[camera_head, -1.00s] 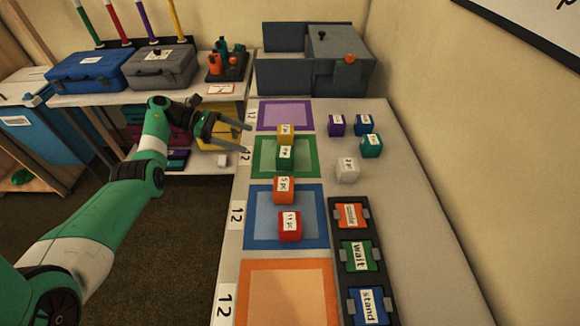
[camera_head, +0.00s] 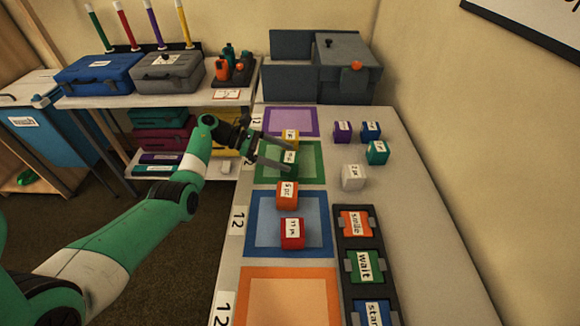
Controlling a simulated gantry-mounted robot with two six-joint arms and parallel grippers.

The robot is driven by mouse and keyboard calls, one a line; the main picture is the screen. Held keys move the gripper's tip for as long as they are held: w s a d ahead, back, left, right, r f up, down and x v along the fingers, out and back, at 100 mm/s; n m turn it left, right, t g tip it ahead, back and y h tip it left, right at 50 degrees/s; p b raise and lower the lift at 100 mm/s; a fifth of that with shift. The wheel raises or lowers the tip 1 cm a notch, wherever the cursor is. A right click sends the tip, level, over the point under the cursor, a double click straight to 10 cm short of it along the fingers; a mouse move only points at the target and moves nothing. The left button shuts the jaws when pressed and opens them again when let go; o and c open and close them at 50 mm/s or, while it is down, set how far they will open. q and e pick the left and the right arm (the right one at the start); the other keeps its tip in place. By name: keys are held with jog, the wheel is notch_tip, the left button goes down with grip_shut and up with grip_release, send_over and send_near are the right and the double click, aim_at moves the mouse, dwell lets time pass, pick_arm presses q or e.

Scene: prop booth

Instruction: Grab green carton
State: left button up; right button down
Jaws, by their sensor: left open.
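The green carton (camera_head: 288,157), with a white label, stands on the green-bordered mat (camera_head: 318,176). My left gripper (camera_head: 291,160) is open and comes in from the left. Its two fingers show on the far and near sides of the green carton, with the carton in the gap between them. I cannot tell whether the fingers are at the carton's height or touch it. A similar teal-green carton (camera_head: 377,152) stands farther right on the bare table. My right gripper is not in view.
A yellow carton (camera_head: 291,136) is just behind the green one, close to the far finger. An orange carton (camera_head: 287,194) and a red carton (camera_head: 292,233) are nearer. Purple, blue and white (camera_head: 353,177) cartons stand at right. A grey box (camera_head: 345,78) closes the back.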

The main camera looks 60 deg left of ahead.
aim_at(282, 157)
pick_arm(q)
jog(key=shift+a, duration=0.1)
jog(key=shift+c, duration=1.1)
jog(key=c, duration=1.3)
jog(key=shift+r+p, duration=0.4)
jog(key=shift+r, duration=0.15)
notch_tip(282, 157, up, 3)
jog(key=shift+f+p, duration=0.1)
jog(key=shift+p, duration=0.8)
jog(key=s+d+r+p, duration=0.4)
jog(key=s+d, duration=0.1)
jog(key=s+d+r+p, duration=0.3)
jog(key=s+d+r, duration=0.2)
jog(key=shift+p, duration=0.35)
